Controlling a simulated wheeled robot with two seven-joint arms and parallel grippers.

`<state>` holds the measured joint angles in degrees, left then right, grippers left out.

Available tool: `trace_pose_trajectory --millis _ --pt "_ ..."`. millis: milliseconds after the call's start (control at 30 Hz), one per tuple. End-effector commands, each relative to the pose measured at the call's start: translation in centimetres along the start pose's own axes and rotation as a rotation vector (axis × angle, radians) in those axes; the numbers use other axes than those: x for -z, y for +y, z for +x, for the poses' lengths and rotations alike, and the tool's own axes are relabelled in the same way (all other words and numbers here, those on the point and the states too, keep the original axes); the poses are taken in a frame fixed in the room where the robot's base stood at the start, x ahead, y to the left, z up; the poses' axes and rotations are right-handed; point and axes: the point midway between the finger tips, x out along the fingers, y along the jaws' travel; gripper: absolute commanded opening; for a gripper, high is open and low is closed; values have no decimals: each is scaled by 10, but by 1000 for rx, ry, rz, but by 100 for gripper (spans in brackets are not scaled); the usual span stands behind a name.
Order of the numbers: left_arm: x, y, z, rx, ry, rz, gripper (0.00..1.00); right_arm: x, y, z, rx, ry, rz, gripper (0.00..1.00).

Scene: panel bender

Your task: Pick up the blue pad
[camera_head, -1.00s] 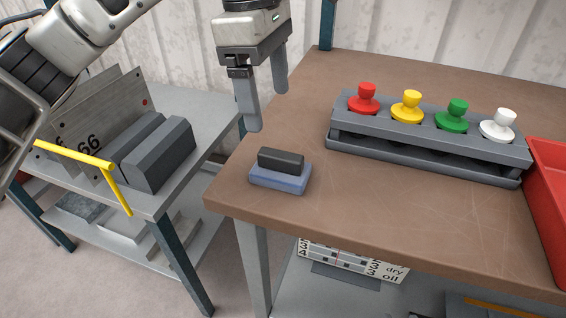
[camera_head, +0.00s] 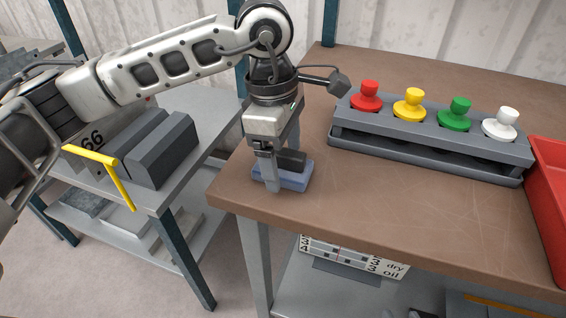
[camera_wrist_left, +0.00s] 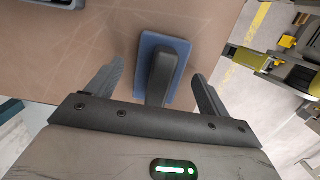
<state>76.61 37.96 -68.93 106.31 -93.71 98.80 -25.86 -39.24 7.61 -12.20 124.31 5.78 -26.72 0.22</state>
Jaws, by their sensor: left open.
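The blue pad (camera_head: 296,180) lies flat on the brown table near its left front corner, with a dark grey handle block (camera_head: 292,160) on top. My left gripper (camera_head: 284,172) is down at the pad, its fingers pointing at the table. In the left wrist view the pad (camera_wrist_left: 182,47) and its handle (camera_wrist_left: 160,77) sit between the two open fingers of the gripper (camera_wrist_left: 160,85), with a gap on each side. In the head view the near finger hides part of the pad. My right gripper is not in view.
A grey rack (camera_head: 430,157) with red, yellow, green and white knobs stands to the right of the pad. A red tray (camera_head: 552,210) is at the right edge. The table front is clear.

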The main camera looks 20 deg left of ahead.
Motion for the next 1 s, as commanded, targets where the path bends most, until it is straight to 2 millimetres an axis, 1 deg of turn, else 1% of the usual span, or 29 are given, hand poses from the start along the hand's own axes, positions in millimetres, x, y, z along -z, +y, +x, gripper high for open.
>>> trace_pose_trajectory --millis 67,100,167,200,267,300,533,667,767,867,900,967,1000 --pt "0 0 0 0 0 0 80 0 0 0 0 0 0 36" --pt "0 0 0 0 0 0 77 0 0 0 0 0 0 36" --pt "0 0 0 0 0 0 61 0 0 0 0 0 0 36" --pt "0 0 0 0 0 0 49 0 0 0 0 0 1 36" --pt "0 0 0 0 0 0 33 0 0 0 1 0 1 36" --pt "0 0 0 0 0 0 31 0 0 -1 1 0 1 36" --pt "0 0 -1 0 0 0 31 -1 -1 -2 1 -2 3 36" --pt "0 0 -5 -1 0 0 31 -1 -1 -3 2 -3 3 36" --pt "-2 1 -13 -2 0 0 31 -1 -1 -3 2 -3 3 36" --pt "-4 1 -27 -4 -1 0 31 -1 -1 -3 2 -3 3 36" --pt "-5 1 -34 -4 -1 1 31 -1 -1 -3 2 -3 3 36" --pt "1 -7 -44 -4 -1 -2 31 -2 -1 -2 2 -3 4 36" --pt "4 -13 -52 -6 -1 0 31 -3 -1 -1 2 -3 4 36"
